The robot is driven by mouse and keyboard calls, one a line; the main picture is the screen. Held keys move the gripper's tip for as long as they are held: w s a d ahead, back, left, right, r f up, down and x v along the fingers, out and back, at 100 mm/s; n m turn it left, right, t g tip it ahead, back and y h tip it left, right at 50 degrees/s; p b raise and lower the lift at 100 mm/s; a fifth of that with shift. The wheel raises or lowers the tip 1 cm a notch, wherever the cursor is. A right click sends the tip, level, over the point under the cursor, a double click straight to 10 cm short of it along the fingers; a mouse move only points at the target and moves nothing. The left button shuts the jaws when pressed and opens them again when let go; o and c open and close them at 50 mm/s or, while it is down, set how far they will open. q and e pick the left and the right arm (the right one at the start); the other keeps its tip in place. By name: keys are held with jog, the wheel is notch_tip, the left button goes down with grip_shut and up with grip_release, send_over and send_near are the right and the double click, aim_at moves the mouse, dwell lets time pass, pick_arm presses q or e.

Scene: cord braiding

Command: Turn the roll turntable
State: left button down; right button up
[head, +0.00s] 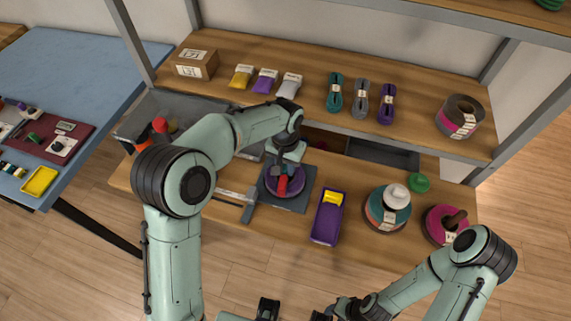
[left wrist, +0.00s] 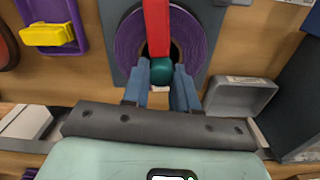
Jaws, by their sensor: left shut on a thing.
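The roll turntable is a grey square base (head: 298,202) on the wooden worktop, carrying a purple roll (head: 271,187). A red bar (left wrist: 156,25) with a round green knob (left wrist: 162,71) lies across the roll in the left wrist view. My left gripper (head: 283,172) is over the turntable, its blue fingers (left wrist: 161,90) on both sides of the knob and shut on it. In the head view the gripper hides part of the roll. My right arm's dark wrist (head: 362,307) is at the bottom; its fingers cannot be made out clearly.
A purple tray with a yellow piece (head: 327,218) stands right of the turntable. Farther right are a teal roll (head: 388,209) and a magenta roll (head: 441,225). A shelf (head: 310,68) above holds a box and cord bundles. A grey bin (left wrist: 240,97) sits beside the turntable.

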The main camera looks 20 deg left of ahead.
pick_arm(q)
jog(key=shift+w+r+n, duration=0.15)
jog(key=shift+r+n, duration=0.05)
jog(key=shift+n, duration=0.1)
dwell(0.4)
jog(key=c, duration=0.9)
grip_release()
jog(key=shift+c, duration=0.2)
jog(key=shift+o, duration=0.3)
jog(key=shift+f, duration=0.1)
notch_tip(320, 180, up, 14)
jog(key=p, duration=0.1)
jog(key=shift+f+p, duration=0.25)
jog(key=shift+p, duration=0.15)
pick_arm(e)
jog(key=shift+w+r, duration=0.35)
jog(key=shift+r, duration=0.2)
jog(key=shift+w+r, duration=0.35)
jog(key=shift+r, duration=0.2)
pick_arm(q)
jog(key=shift+f, duration=0.1)
pick_arm(e)
jog(key=shift+s, duration=0.1)
